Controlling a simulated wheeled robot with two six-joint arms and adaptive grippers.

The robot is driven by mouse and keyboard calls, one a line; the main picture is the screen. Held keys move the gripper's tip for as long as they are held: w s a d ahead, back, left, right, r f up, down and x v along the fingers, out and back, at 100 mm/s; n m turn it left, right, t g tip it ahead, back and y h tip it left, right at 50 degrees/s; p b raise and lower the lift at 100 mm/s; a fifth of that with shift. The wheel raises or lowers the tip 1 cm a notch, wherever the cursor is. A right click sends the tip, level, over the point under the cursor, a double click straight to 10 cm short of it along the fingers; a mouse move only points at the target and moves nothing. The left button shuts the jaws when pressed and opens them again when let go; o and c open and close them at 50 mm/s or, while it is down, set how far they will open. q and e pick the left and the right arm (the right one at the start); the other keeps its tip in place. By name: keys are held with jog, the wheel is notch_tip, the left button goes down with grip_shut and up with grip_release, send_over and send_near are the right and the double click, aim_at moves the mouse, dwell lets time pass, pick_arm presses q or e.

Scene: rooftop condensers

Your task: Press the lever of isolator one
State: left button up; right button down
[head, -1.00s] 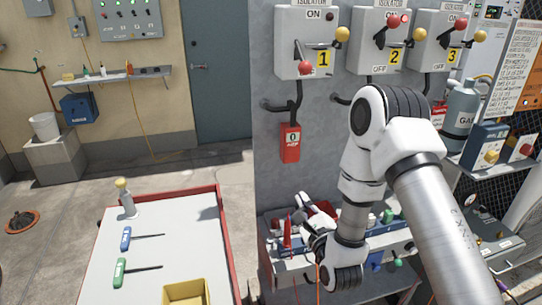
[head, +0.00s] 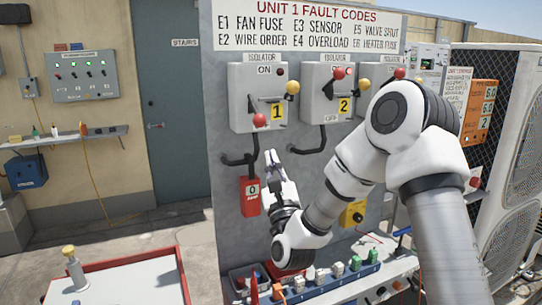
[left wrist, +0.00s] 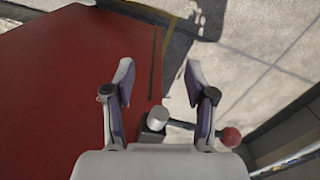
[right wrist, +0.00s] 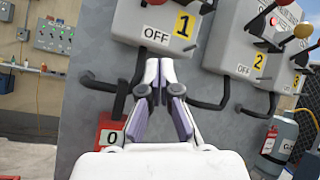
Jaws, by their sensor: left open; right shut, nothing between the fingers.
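Isolator one (head: 244,84) is a grey box on the grey panel, with a yellow "1" label. Its lever ends in a red knob (head: 259,120), low on the box's front; a yellow knob (head: 292,87) sticks out at its right. My right gripper (head: 270,155) is shut and empty, pointing up just below the box. My left gripper (left wrist: 160,75) is open and empty in the left wrist view, above a red surface.
Isolator two (head: 312,105) is to the right, its red knob up. A shelf (head: 340,290) with small coloured items is below.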

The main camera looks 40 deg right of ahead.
aim_at(255, 109)
jog(key=w+r+p, duration=0.3)
jog(key=r+p, duration=0.2)
jog(key=r, duration=0.1)
dwell(0.4)
jog(key=shift+w+a, duration=0.1)
